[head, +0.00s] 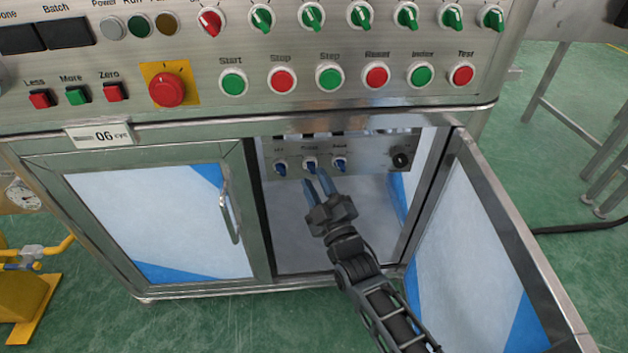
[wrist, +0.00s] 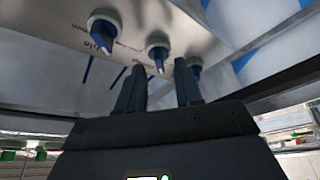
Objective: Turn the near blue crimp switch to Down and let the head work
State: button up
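Three blue-handled switches sit in a row on a steel panel inside the open cabinet: a left one (head: 280,167), a middle one (head: 310,164) and a right one (head: 340,165). Their labels are too small to read surely, so I cannot tell which is the crimp switch. My gripper (head: 315,179) reaches up to the panel, fingers apart and empty, near the middle switch. In the wrist view, the middle switch (wrist: 158,47) shows just beyond the gap between the fingertips of my gripper (wrist: 160,78). Contact cannot be told. The crimping head is not in view.
The open cabinet door (head: 470,235) stands right of my arm. The closed left door (head: 150,225) has a metal handle. A black knob (head: 400,160) is at the panel's right end. Above is the front console with a red emergency button (head: 166,90).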

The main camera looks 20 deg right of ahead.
jog(key=shift+x, duration=0.95)
jog(key=shift+c, duration=0.2)
grip_shut()
